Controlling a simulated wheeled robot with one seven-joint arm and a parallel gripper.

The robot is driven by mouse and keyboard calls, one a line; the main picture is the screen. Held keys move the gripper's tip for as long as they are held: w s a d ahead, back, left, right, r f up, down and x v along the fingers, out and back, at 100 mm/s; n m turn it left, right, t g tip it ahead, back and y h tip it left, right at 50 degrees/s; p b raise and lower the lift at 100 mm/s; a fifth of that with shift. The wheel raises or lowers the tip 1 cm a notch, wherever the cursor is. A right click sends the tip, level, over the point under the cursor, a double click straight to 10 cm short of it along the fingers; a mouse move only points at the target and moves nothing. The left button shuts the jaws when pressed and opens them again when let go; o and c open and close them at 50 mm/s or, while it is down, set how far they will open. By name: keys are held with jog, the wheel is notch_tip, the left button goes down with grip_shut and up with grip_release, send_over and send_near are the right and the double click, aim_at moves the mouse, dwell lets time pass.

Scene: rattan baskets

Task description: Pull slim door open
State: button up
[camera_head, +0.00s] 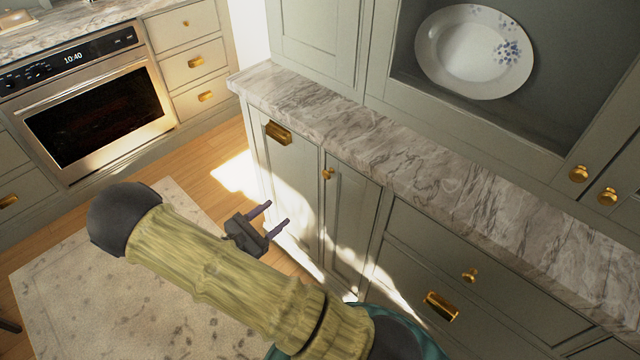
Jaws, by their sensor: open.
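A slim grey-green cabinet door (348,225) stands under the marble counter and looks shut. A round brass knob (327,173) sits near its upper left edge. Left of it is another narrow front (290,180) with a brass cup pull (278,132) near its top; it also looks shut. My gripper (278,213) is open and empty, its two fingers pointing right toward these fronts. In the picture it is below and left of the knob, apart from it. My arm hides the floor behind it.
The marble counter (400,160) juts out above the doors. Drawers with a brass knob (470,274) and cup pull (441,306) are to the right. A plate (474,52) stands in a niche above. An oven (95,105) is across the wooden floor (215,185), and a rug (60,270) lies below.

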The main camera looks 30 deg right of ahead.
aim_at(325, 176)
jog(key=shift+d, duration=0.1)
jog(key=x, duration=1.7)
jog(key=shift+d, duration=0.15)
jog(key=shift+c, duration=0.4)
grip_shut()
